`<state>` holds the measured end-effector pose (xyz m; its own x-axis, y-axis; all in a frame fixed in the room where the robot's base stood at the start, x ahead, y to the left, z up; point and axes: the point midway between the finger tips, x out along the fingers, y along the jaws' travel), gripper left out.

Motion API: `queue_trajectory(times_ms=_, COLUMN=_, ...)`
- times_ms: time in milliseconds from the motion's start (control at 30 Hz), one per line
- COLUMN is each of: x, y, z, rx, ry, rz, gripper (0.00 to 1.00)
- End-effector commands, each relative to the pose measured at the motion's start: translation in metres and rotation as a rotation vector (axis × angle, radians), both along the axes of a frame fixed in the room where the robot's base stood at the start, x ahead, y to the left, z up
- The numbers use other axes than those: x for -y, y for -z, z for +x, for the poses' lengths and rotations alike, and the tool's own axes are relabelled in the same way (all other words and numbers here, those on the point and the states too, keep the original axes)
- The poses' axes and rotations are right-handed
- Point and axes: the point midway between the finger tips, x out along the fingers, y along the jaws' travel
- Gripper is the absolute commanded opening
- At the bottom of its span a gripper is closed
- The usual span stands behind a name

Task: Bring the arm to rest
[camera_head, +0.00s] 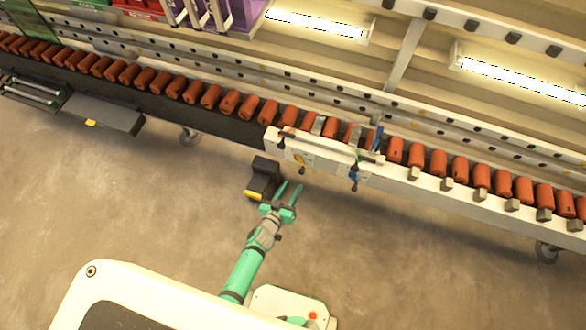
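My gripper (288,193) is green with two long fingers. The fingers stand apart with a gap between them and nothing shows in the gap, so it is open and empty. My arm (243,268) reaches up and forward from my white base at the bottom of the picture. The gripper is over the bare floor, just short of the conveyor's front edge. A black and yellow block (262,179) shows directly left of the fingers; I cannot tell whether it touches them.
A long conveyor with orange rollers (211,96) crosses the view. Its white front panel (320,152) carries small coloured tools or knobs. A dark grey ledge (105,113) juts out at the left. Red and purple bins (240,15) stand at the top. The concrete floor (130,200) is clear.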

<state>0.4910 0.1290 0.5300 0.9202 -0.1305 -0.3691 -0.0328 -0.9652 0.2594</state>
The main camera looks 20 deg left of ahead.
Motion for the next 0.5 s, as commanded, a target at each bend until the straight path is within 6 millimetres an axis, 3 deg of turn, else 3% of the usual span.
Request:
queue_trajectory(times_ms=333, x=-0.003, y=-0.004, z=-0.005, rx=0.004, ry=0.002, rz=0.01, gripper=0.38)
queue_trajectory(times_ms=500, x=-0.012, y=-0.033, z=-0.042, rx=0.029, ry=0.028, rz=0.083, gripper=0.38)
